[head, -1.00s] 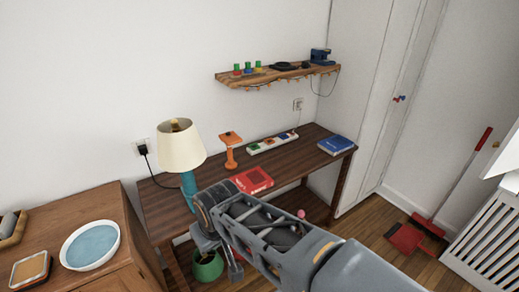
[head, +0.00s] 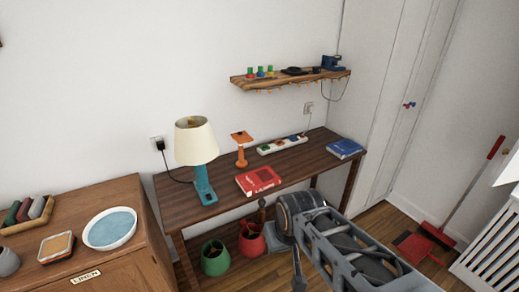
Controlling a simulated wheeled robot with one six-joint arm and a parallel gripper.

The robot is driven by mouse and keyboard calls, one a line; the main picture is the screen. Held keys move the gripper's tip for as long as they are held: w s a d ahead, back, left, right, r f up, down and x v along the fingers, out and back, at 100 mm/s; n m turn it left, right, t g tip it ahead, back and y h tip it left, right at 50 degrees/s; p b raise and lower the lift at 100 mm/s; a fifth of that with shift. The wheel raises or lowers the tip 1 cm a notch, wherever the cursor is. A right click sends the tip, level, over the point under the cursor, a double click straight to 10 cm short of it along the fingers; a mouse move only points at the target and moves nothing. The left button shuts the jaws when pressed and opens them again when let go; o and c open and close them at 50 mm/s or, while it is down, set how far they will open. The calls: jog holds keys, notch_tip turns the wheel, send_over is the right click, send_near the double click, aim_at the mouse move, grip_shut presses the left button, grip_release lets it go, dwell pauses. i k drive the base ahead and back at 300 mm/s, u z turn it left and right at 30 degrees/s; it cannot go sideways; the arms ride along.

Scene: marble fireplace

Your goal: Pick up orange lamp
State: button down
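The orange lamp (head: 242,148) is a small desk lamp with a flat square head, a thin stem and a round base. It stands upright on the dark wooden desk (head: 215,205), near the back. A larger lamp with a cream shade and teal base (head: 204,186) stands to its left, and a red book (head: 258,181) lies in front of it. My arm reaches in from the lower right, in front of the desk and apart from the orange lamp. I cannot make out my gripper's fingers in this view.
A white power strip (head: 282,145) and a blue book (head: 345,148) lie to the right on the desk. A wall shelf (head: 290,77) hangs above. Green (head: 215,258) and red (head: 251,240) pots stand below. A cabinet (head: 130,260) with a bowl (head: 110,229) is at left.

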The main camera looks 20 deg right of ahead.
aim_at(245, 138)
jog(key=z, duration=0.1)
jog(key=i, duration=0.5)
jog(key=z, duration=0.05)
jog(key=k, duration=1.1)
jog(key=u, duration=1.05)
jog(key=i, duration=1.7)
jog(key=z, duration=0.8)
